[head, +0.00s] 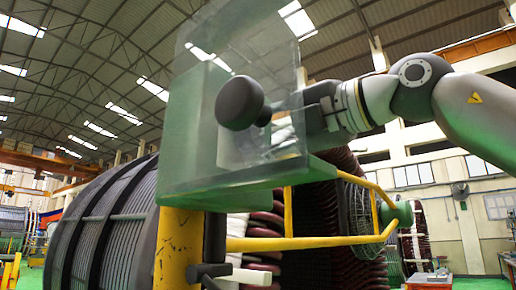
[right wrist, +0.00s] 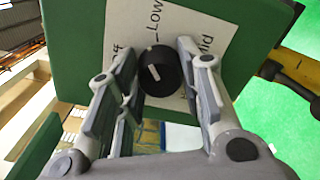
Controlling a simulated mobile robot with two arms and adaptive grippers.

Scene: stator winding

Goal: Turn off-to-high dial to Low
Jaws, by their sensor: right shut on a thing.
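The black dial (right wrist: 158,72) with a white mark on its face sits on a white label sheet (right wrist: 118,22). The words Low and Mid and part of another word show around it; I cannot tell exactly which word the mark points at. The sheet is on a green panel (right wrist: 228,22). My right gripper (right wrist: 160,78) is shut on the dial, one finger on each side. In the head view my right gripper (head: 290,115) reaches in from the right, partly behind a see-through sheet, beside a dark round knob (head: 240,103). My left gripper is not in view.
In the head view, a yellow post (head: 178,250) and yellow rail (head: 300,242) stand below the green box (head: 190,125). A large coil drum (head: 105,230) is behind at the left.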

